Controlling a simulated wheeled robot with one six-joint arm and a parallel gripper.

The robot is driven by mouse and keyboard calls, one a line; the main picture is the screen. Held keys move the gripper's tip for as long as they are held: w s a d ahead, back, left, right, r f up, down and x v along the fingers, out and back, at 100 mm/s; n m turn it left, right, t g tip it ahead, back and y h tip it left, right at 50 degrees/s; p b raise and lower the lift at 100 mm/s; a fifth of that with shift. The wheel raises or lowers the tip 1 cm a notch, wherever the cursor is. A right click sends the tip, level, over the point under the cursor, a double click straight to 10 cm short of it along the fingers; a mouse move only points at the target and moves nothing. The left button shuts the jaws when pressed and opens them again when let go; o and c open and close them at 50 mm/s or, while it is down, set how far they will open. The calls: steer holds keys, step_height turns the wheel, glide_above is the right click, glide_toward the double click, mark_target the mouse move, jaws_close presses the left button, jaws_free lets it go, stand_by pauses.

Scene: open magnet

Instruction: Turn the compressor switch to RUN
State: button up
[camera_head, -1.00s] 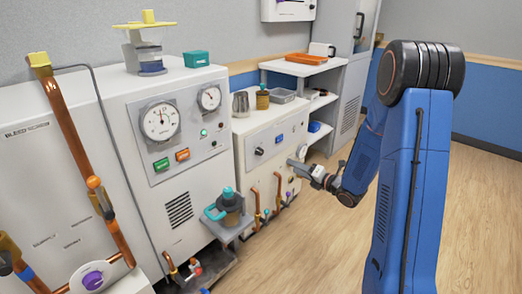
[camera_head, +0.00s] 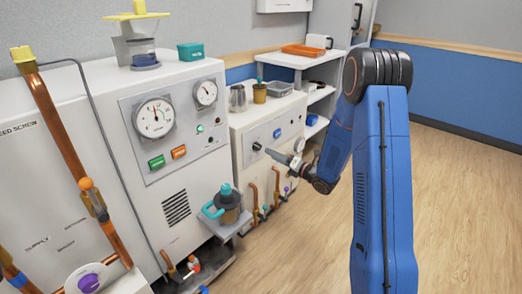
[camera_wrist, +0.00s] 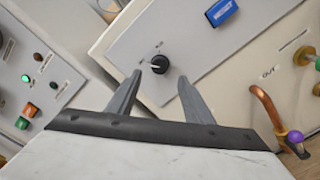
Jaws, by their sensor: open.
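The compressor switch is a black rotary knob (camera_wrist: 159,64) on a pale grey panel (camera_wrist: 215,50), with a white pointer line and small labels too blurred to read. In the head view the knob (camera_head: 257,146) sits on the front of the low white cabinet. My gripper (camera_wrist: 160,83) is open, its two grey fingers pointing toward the knob. The knob shows between and just beyond the fingertips; I see no clear contact. In the head view my gripper (camera_head: 270,153) is close in front of the panel.
A blue block-shaped part (camera_wrist: 221,12) is on the same panel. Copper pipes with a purple knob (camera_wrist: 295,136) stand at the cabinet's lower front. The taller gauge cabinet (camera_head: 150,190) is to the left. Jars and a grey tray (camera_head: 279,89) sit on top. The wooden floor at right is clear.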

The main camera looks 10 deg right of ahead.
mark_target(259, 148)
steer(key=x, duration=0.8)
steer(key=c, duration=1)
